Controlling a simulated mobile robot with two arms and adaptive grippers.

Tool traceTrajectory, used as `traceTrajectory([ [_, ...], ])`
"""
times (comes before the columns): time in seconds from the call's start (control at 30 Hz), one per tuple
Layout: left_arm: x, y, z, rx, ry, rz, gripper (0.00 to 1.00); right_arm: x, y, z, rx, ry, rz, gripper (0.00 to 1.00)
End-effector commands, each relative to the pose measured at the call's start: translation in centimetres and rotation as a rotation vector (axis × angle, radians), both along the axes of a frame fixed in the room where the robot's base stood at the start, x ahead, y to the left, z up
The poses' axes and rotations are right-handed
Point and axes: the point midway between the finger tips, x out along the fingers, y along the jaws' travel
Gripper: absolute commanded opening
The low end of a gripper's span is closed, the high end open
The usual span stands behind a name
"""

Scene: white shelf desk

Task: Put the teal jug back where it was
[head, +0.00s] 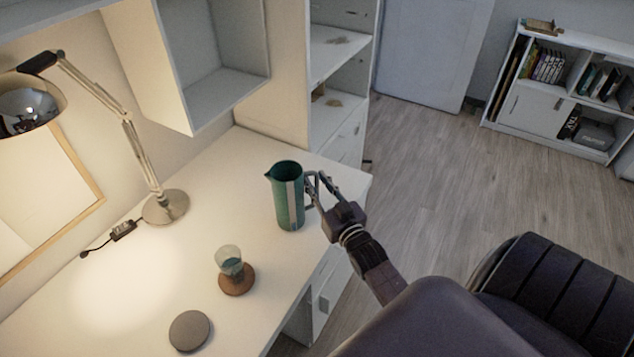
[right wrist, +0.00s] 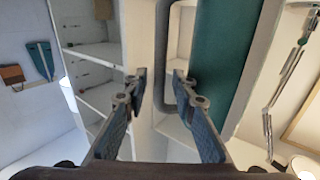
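The teal jug (head: 288,196) stands upright at the right part of the white desk, its spout to the left and its grey handle to the right. A pale stripe runs down its side. My right gripper (head: 318,182) is at the handle side of the jug. In the right wrist view the two fingers (right wrist: 160,78) are apart, with the jug's handle just ahead of and between them, and the teal body (right wrist: 222,60) fills the right of centre. Whether the fingers touch the handle is unclear. My left gripper is not in view.
A glass (head: 229,261) stands on a round wooden coaster (head: 236,284). A grey disc (head: 189,331) lies nearer. A lamp (head: 165,207) stands at the left back. White shelves (head: 335,60) rise behind the jug. The desk's right edge is close to the jug.

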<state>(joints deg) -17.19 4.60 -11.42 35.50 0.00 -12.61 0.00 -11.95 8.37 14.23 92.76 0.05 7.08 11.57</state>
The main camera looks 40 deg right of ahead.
Motion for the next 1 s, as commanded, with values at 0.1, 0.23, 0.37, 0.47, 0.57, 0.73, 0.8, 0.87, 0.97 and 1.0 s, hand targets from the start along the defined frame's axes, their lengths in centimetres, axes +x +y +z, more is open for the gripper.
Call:
traceTrajectory([
  [0.1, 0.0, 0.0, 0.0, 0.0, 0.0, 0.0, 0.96, 0.0, 0.0, 0.0, 0.0, 0.0, 0.0, 0.26],
  [0.23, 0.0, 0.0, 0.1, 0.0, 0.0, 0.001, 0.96, 0.0, 0.0, 0.1, 0.0, 0.0, 0.0, 0.26],
  [0.37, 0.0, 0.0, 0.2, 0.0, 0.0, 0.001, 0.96, -0.4, 0.1, 0.2, 0.0, 0.001, 0.0, 0.26],
  [0.47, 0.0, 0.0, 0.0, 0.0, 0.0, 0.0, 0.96, -1.6, 0.4, 0.1, 0.0, 0.002, 0.0, 0.26],
  [0.57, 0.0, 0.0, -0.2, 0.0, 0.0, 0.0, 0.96, -3.4, 0.7, 0.1, 0.001, 0.003, 0.0, 0.26],
  [0.73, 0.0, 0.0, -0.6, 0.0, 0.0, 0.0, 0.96, -6.7, 1.4, 0.0, 0.002, 0.003, -0.001, 0.26],
  [0.8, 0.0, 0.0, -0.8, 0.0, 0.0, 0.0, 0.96, -7.9, 1.7, 0.1, 0.002, 0.003, -0.001, 0.26],
  [0.87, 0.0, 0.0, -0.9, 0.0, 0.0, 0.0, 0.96, -8.9, 1.9, 0.1, 0.001, 0.002, -0.001, 0.26],
  [0.97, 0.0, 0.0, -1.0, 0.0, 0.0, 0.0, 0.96, -10.2, 2.2, 0.1, 0.001, 0.002, -0.001, 0.26],
  [1.0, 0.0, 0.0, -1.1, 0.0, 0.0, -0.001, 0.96, -10.6, 2.3, 0.1, 0.0, 0.002, -0.001, 0.26],
])
